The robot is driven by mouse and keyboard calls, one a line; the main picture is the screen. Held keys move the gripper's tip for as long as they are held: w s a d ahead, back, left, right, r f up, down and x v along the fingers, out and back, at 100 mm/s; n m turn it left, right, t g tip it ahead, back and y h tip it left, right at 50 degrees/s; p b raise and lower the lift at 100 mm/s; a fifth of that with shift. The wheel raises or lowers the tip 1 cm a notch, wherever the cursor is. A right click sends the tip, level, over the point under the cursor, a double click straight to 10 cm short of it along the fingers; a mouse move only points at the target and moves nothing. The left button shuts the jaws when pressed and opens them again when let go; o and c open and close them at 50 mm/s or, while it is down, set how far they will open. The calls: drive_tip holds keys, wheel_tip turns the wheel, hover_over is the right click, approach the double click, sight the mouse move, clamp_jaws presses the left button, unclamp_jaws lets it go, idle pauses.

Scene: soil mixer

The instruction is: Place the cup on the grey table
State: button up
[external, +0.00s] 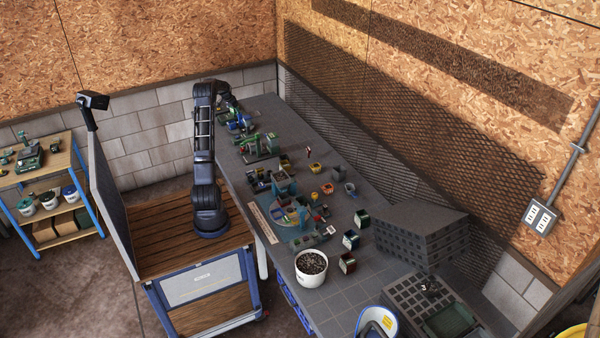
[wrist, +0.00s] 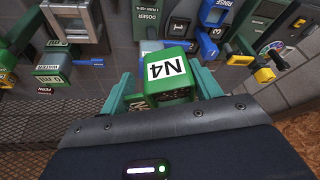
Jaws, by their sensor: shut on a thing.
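My gripper (wrist: 165,78) has teal fingers on both sides of a green cup (wrist: 168,90) with a white N4 label, and is shut on it. The cup's lower part and contact with any surface cannot be made out. In the external view my arm reaches to the far end of the grey table (external: 350,297), where my gripper (external: 232,108) is small and partly hidden by the arm. The held cup cannot be told apart there. The dark tiled tabletop (wrist: 118,72) shows behind the cup in the wrist view.
Green and blue devices (external: 258,145) crowd the table's far half. A black perforated block (external: 422,237) is at right. Bare table shows near the front.

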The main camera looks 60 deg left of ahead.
drive_tip(key=s+a+n+g+y, duration=0.1)
drive_tip(key=s+a+n, duration=0.4)
drive_tip(key=s+a, duration=0.65)
drive_tip(key=f, duration=1.6)
drive_tip(key=s+f, duration=0.1)
drive_tip(key=f, duration=0.7)
drive_tip(key=shift+d+f, duration=0.2)
drive_tip(key=shift+f, duration=0.15)
drive_tip(key=o, duration=1)
drive_tip(key=shift+f, duration=0.1)
drive_tip(key=v, duration=1.2)
drive_tip(key=shift+w+d, duration=0.15)
drive_tip(key=shift+d, duration=0.05)
